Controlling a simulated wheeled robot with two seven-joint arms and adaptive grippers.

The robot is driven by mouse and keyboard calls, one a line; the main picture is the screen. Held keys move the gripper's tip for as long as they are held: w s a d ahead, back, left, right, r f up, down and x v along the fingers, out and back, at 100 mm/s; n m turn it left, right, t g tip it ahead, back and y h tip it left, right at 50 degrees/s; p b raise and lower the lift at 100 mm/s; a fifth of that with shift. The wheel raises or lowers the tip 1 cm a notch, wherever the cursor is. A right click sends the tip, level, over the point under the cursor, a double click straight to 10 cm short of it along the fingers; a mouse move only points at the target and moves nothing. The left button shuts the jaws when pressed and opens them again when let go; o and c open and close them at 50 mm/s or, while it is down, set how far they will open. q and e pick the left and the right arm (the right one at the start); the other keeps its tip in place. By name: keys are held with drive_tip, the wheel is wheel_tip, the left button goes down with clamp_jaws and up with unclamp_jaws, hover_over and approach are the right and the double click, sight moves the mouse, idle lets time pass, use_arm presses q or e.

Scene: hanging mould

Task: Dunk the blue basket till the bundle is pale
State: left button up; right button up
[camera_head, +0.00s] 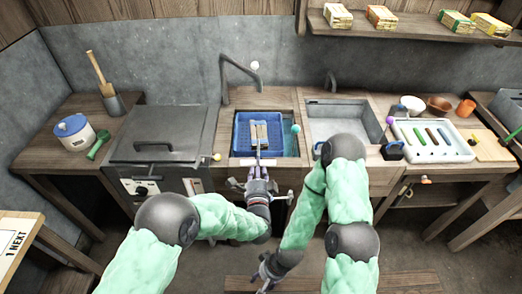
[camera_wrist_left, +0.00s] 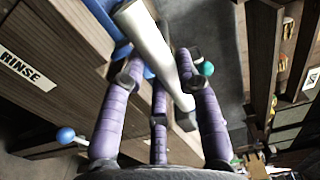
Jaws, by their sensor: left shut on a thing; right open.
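The blue basket (camera_head: 243,144) sits in the sink opening at the middle of the counter, blue all round its inside. A pale grey-tan bundle (camera_head: 260,131) of strips shows at its middle. My left gripper (camera_head: 260,166) is at the basket's near side. In the left wrist view its purple fingers (camera_wrist_left: 160,88) are shut around a pale grey bar (camera_wrist_left: 150,42), apparently the basket's handle, with blue parts (camera_wrist_left: 104,18) beside it. The water level is not clear. My right gripper (camera_head: 268,272) is open and empty, low in front of the counter.
A second grey basin (camera_head: 342,118) is right of the basket, and a closed grey lidded unit (camera_head: 157,140) is left. Faucets (camera_head: 240,72) stand behind. A white tray (camera_head: 432,140) with coloured bars is further right. A RINSE label (camera_wrist_left: 27,68) shows in the left wrist view.

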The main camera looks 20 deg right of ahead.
use_arm(q)
wheel_tip(320, 180, up, 6)
drive_tip(key=p, duration=0.3)
drive_tip(key=shift+f, duration=0.1)
